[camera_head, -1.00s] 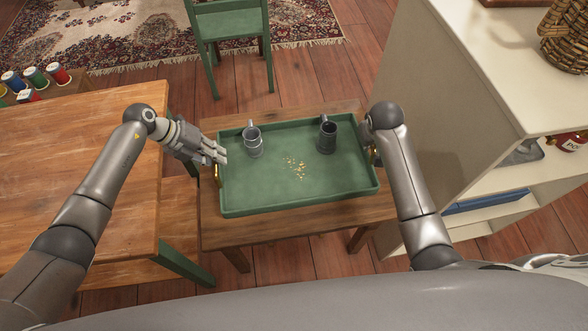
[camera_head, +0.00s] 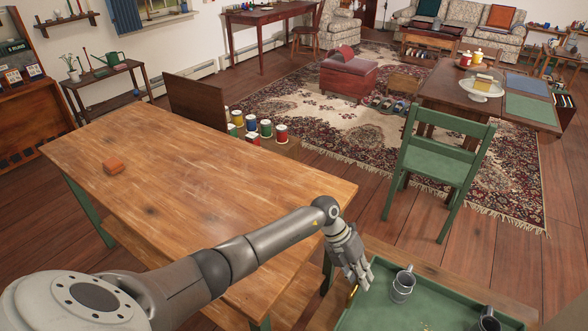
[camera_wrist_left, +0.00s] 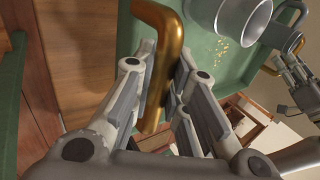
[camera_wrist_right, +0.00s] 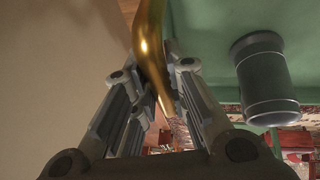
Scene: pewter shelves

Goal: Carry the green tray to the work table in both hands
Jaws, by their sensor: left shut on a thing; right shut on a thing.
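The green tray (camera_head: 384,306) is at the bottom right of the head view, partly cut off. A grey mug (camera_head: 402,286) and a darker mug (camera_head: 487,321) stand on it, with golden bits between them. My left gripper (camera_head: 355,280) is at its left edge. In the left wrist view my left gripper (camera_wrist_left: 160,75) is shut on a brass handle (camera_wrist_left: 158,25). In the right wrist view my right gripper (camera_wrist_right: 155,80) is shut on the other brass handle (camera_wrist_right: 150,35), beside the dark mug (camera_wrist_right: 262,75). The wooden work table (camera_head: 200,185) is at left.
A low wooden surface (camera_head: 440,277) shows behind the tray. A green chair (camera_head: 440,160) stands beyond it. Colored spools (camera_head: 265,128) sit past the work table's far edge.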

